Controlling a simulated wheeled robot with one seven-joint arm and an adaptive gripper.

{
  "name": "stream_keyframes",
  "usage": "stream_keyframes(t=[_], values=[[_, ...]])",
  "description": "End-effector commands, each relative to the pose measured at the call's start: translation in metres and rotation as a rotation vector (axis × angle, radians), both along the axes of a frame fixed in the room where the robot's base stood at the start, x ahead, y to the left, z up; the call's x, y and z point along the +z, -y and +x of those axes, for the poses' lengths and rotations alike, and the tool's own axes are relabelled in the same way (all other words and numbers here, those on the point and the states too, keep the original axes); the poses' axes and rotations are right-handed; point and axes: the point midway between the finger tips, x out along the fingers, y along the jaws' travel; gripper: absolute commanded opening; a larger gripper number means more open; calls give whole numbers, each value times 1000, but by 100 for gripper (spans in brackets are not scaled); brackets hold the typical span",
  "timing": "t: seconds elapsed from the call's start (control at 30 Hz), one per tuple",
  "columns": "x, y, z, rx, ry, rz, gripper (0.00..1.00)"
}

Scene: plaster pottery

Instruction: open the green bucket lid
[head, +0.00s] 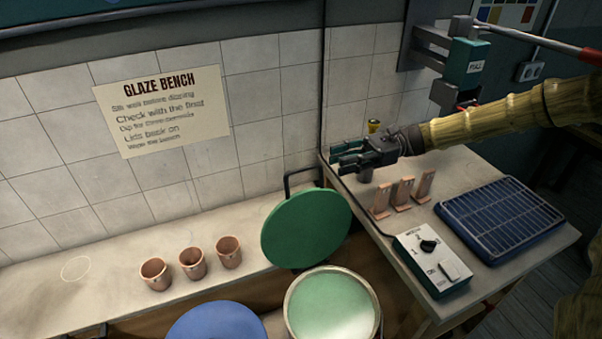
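The green lid (306,228) is a round disc standing steeply tilted behind the green bucket (377,308), up off its opening. A dark handle (287,184) shows behind the lid's top edge. The bucket has a pale rim, and its mouth is uncovered, with pale green glaze (330,303) inside. The bucket's lower part is cut off by the frame. My gripper (336,154) is up and to the right of the lid, over the side bench, pointing left. Its two fingers look apart, with nothing between them, and it does not touch the lid.
A blue disc (217,322) lies left of the bucket. Several terracotta cups (192,263) stand on the left bench. The right bench holds terracotta pieces (404,191), a control box (432,262) and a blue rack (500,218). A teal device (465,62) hangs on the wall.

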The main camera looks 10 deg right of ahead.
Motion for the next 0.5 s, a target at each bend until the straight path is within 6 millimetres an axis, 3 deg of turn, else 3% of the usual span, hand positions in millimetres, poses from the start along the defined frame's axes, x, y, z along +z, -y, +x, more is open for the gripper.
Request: stream_keyframes(t=[0.17,0.5], values=[[1,-13,-1,6,0,0,32],[2,-63,-12,7,-1,0,32]])
